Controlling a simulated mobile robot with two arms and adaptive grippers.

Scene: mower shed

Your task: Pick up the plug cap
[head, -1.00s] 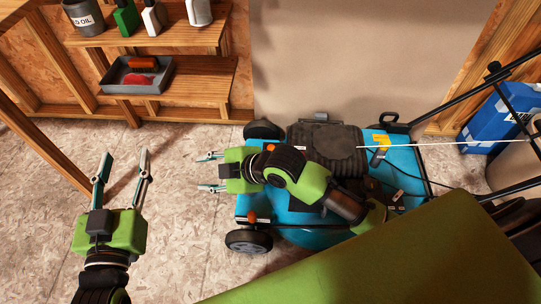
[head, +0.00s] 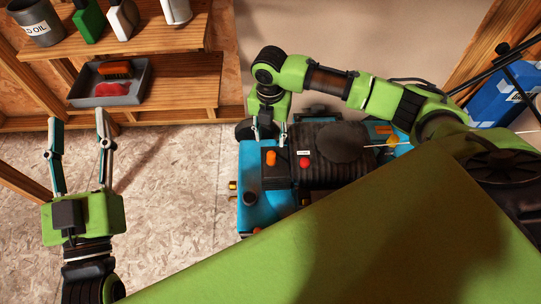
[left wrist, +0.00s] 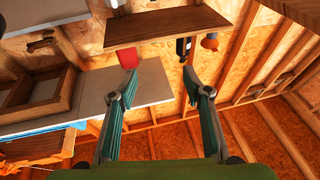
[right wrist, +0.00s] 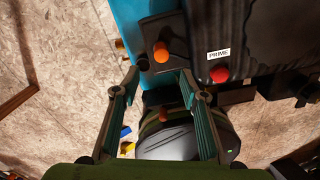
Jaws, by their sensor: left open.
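The teal mower (head: 262,205) stands in the middle of the head view, partly hidden by a green surface. Its dark engine end carries an orange knob-like piece (head: 270,157) on a dark block and a red button (head: 304,162) by a "PRIME" label. I cannot tell for sure which part is the plug cap; the orange piece (right wrist: 161,52) is a likely one. My right gripper (head: 269,132) points down beside that block, open and empty; its fingertips (right wrist: 163,70) appear just short of the orange piece. My left gripper (head: 79,118) is open and empty, left of the mower.
A wooden shelf (head: 195,92) at the back left holds a grey tray (head: 140,88) with a brush and a red item, with cans and bottles above. A blue box (head: 500,100) stands at the right. The floor (head: 170,190) between my left gripper and the mower is clear.

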